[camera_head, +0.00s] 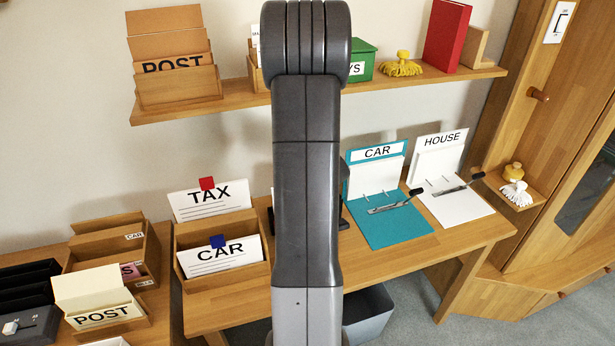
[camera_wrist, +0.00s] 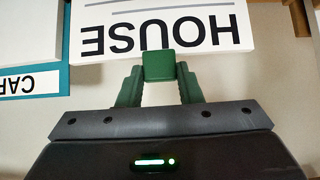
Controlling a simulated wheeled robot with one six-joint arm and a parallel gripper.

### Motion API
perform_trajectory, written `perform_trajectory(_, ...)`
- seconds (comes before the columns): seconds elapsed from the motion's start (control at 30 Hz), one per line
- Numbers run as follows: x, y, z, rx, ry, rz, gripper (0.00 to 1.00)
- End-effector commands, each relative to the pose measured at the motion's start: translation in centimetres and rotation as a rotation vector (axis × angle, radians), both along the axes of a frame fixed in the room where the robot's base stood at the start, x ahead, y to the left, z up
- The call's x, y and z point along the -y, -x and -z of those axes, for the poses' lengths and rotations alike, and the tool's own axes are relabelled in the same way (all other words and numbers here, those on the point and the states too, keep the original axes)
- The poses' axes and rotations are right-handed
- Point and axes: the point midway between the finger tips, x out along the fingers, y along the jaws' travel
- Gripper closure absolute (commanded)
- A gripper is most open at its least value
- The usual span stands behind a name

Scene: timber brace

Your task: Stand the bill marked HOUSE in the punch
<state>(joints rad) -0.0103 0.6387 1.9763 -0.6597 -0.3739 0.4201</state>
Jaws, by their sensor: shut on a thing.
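The bill marked HOUSE (camera_wrist: 210,38) is a white sheet with black letters, upside down in the wrist view, with a green tab (camera_wrist: 158,66) at its edge. My gripper (camera_wrist: 158,82) is shut on this tab, its green fingers on either side. In the head view, my arm hides the gripper and this bill. A dark thing (camera_head: 346,216) shows only partly behind my arm on the desk; I cannot tell whether it is the punch. I cannot tell whether the bill touches anything below.
A teal CAR file (camera_head: 385,228) and a white HOUSE file (camera_head: 455,207) stand open on the desk's right. A wooden holder (camera_head: 190,240) with TAX and CAR bills is on the left. A shelf (camera_head: 430,80) runs above. A grey bin (camera_head: 368,318) is below.

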Motion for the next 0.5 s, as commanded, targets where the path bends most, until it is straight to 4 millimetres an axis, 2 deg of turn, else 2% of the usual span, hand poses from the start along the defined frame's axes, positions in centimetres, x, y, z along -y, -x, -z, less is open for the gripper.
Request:
perform_trajectory(0.3, -0.01, -0.03, 0.21, 0.001, 0.000, 0.000, 1.00)
perform_trajectory(0.33, -0.01, -0.03, 0.21, 0.001, 0.000, 0.000, 0.64)
perform_trajectory(0.43, -0.01, -0.02, 0.22, 0.001, 0.000, 0.000, 0.44)
perform_trajectory(0.5, 0.00, -0.01, 0.23, 0.001, 0.000, 0.000, 0.42)
